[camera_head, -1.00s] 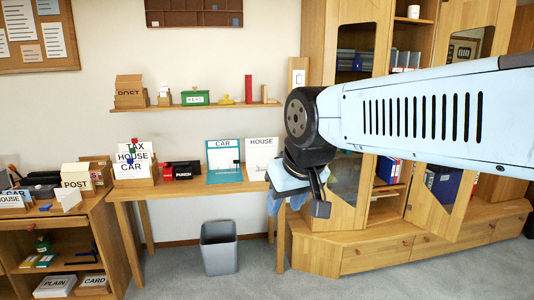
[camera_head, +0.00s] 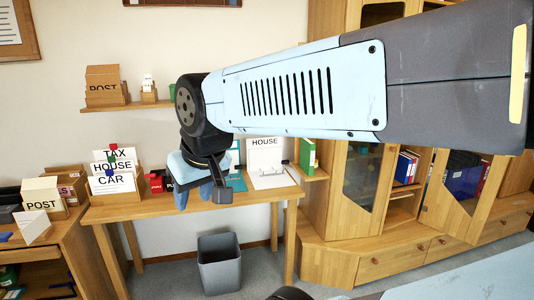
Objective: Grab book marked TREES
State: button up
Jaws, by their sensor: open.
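No book with a readable TREES mark shows in the head view. A green book-like object (camera_head: 307,157) stands upright on a small ledge at the right end of the desk; I cannot read any mark on it. Blue, red and white binders (camera_head: 406,167) stand inside the cabinet at right, also unreadable. My gripper (camera_head: 206,192) hangs in front of the desk, left of the green object. It is open and apart from it, with nothing visible in it. My arm hides much of the wall shelf.
The wooden desk (camera_head: 150,210) holds a TAX/HOUSE/CAR sorter (camera_head: 115,178) and a HOUSE sheet (camera_head: 265,160). A grey bin (camera_head: 219,264) stands below it. The glass-doored cabinet (camera_head: 345,240) fills the right.

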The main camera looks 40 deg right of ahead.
aim_at(308, 148)
jog(key=z, duration=0.25)
jog(key=i, duration=1.1)
jog(key=z, duration=1)
jog(key=i, duration=0.55)
jog(key=z, duration=0.3)
jog(key=k, duration=0.75)
jog(key=z, duration=0.2)
jog(key=i, duration=0.75)
jog(key=u, duration=0.1)
